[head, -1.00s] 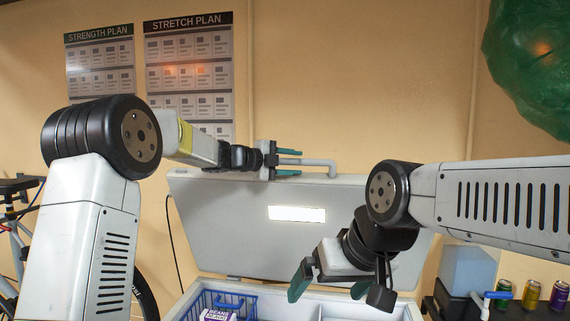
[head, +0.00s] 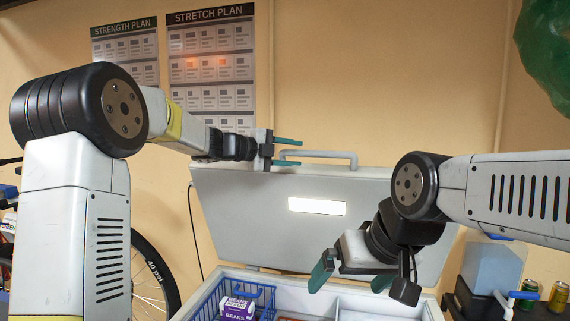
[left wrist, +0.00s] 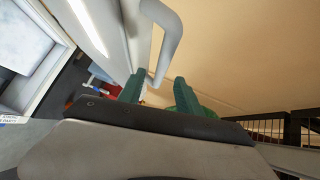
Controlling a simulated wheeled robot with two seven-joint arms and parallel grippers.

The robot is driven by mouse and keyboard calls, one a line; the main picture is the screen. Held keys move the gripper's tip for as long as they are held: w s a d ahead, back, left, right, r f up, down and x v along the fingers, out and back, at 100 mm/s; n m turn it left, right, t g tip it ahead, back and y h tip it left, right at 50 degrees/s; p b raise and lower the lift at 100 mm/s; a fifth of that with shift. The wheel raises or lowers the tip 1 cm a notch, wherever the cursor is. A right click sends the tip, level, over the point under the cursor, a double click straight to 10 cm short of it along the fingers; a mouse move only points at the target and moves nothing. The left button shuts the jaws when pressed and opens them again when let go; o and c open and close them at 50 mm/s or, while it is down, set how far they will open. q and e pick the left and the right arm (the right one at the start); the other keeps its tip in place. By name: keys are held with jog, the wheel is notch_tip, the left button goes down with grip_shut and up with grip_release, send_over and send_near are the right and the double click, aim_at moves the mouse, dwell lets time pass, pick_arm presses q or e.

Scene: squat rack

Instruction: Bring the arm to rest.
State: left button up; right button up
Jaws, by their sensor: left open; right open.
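My left gripper (head: 288,152) is open and empty at the top left edge of the raised freezer lid (head: 250,205), close to the lid's handle (head: 322,154). In the left wrist view its two green fingers (left wrist: 160,92) point toward the handle (left wrist: 166,35), and the handle's end shows near the gap between them. I cannot tell whether they touch. My right gripper (head: 352,280) is open and empty, pointing down in front of the lid and above the chest's right part.
The open chest (head: 385,307) holds a blue wire basket (head: 210,303) with a purple-and-white beans carton (head: 237,308). A water container (head: 490,268) and several cans (head: 558,296) stand at right. A bicycle wheel (head: 168,268) is at left, wall posters (head: 210,65) behind.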

pick_arm(q)
jog(key=s+a+f+n+y, duration=0.4)
jog(key=s+a+n, duration=0.3)
jog(key=s, duration=0.5)
jog(key=s+a+f+n+y, duration=0.4)
jog(key=s+a+f+n, duration=0.3)
jog(key=s+n, duration=0.4)
jog(key=s+a+f+n+g+y, duration=0.1)
jog(key=s+a+f+n+y, duration=0.3)
jog(key=s+a+n, duration=0.4)
jog(key=shift+s+f+n, duration=0.7)
jog(key=shift+s+n, duration=0.7)
jog(key=shift+s, duration=0.9)
jog(key=shift+c, duration=0.2)
